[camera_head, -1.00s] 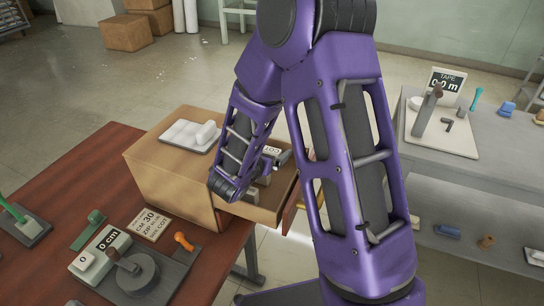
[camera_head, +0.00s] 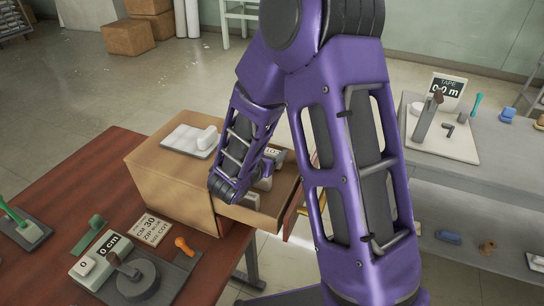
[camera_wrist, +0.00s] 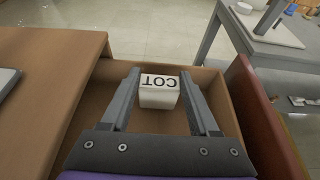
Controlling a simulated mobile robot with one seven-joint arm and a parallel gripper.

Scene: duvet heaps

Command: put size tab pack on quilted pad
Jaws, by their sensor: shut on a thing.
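The size tab pack (camera_wrist: 158,93) is a small white block with a black "COT" label, upside down in the wrist view. It is between the fingers of my gripper (camera_wrist: 160,84), which is shut on it, over or inside the open drawer. I cannot tell whether its underside touches the drawer floor. In the head view, my gripper (camera_head: 267,170) is at the drawer, partly hidden by my arm; the pack's label (camera_head: 273,154) shows behind it. The quilted pad (camera_head: 180,138) lies pale and flat on the wooden cabinet top, with a white block on its right end.
The open drawer (camera_head: 250,215) juts from the wooden cabinet (camera_head: 165,185), its walls close around my gripper. A dial device (camera_head: 135,275) and a printed card (camera_head: 153,229) sit on the red-brown table. A grey bench (camera_head: 475,180) stands at right. The cabinet top beside the pad is clear.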

